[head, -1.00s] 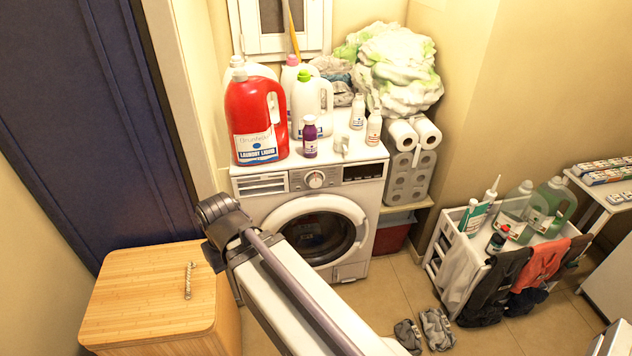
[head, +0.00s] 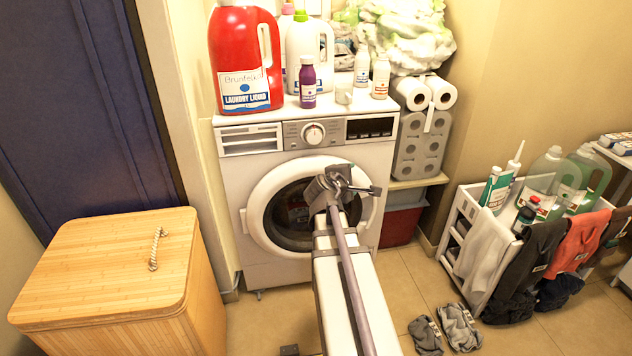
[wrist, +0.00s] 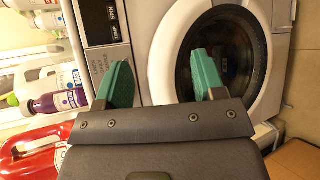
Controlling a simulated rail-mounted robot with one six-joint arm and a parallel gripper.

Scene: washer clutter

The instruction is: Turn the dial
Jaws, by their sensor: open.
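The dial (head: 313,133) is a round silver knob in the middle of the washer's (head: 250,190) front panel. In the head view, my arm's end is in front of the round door, below and slightly right of the dial. My gripper (wrist: 160,75) has two green fingers, spread apart with nothing between them. The wrist view is turned sideways and shows the door behind the fingers and the control panel (wrist: 104,22) at upper left. The dial cannot be made out there; the left finger covers part of the panel. The gripper appears apart from the dial.
A red laundry jug (head: 243,60), a purple bottle (head: 308,85) and other bottles stand on the washer top. A wooden hamper (head: 110,265) is at left. Paper rolls (head: 420,140) and a white laundry cart (head: 470,225) are at right.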

